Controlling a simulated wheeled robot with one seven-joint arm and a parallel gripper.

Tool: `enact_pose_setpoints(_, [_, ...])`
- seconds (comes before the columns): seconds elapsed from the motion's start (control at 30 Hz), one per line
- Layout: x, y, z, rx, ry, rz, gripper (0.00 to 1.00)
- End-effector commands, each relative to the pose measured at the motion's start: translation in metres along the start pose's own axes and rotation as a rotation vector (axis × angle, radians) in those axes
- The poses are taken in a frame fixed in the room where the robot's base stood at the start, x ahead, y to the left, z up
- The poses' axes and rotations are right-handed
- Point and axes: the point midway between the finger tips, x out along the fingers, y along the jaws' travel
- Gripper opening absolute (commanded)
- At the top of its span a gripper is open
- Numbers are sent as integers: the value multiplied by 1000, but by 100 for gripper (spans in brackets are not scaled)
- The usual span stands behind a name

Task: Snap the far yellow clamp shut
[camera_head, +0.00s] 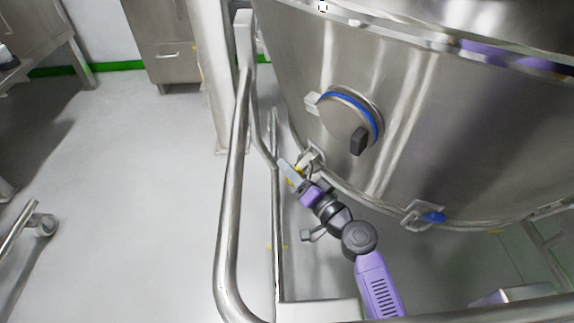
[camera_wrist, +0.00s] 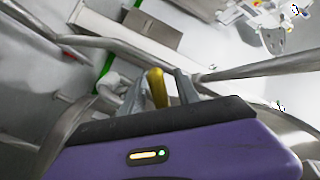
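The yellow clamp handle (camera_wrist: 157,88) stands between my gripper's two grey fingers (camera_wrist: 160,86) in the wrist view. A narrow gap shows between the handle and the right finger; contact on the left side is unclear. In the head view my gripper (camera_head: 297,175) is at the lower left rim of the steel vessel (camera_head: 400,130), beside a metal clamp bracket (camera_head: 313,158). Only a small bit of yellow (camera_head: 297,171) shows there, partly hidden by the fingers. How far the clamp is closed cannot be told.
A bent steel handrail (camera_head: 234,190) runs upright close left of my gripper. A round port with a blue ring (camera_head: 350,120) juts from the vessel above. A blue-handled clamp (camera_head: 432,216) sits on the rim to the right. The floor (camera_head: 130,170) at left is mostly clear.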

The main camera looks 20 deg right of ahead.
Motion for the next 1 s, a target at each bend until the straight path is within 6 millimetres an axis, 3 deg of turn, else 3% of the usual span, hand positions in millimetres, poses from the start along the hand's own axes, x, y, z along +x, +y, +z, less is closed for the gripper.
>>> enact_pose_setpoints(0.2, [16,0,0,0,0,0,38])
enact_pose_setpoints(0.47, [18,0,0,-1,0,1,38])
enact_pose_setpoints(0.7, [17,0,0,-1,0,1,0])
enact_pose_setpoints(1.0, [17,0,0,-1,0,1,0])
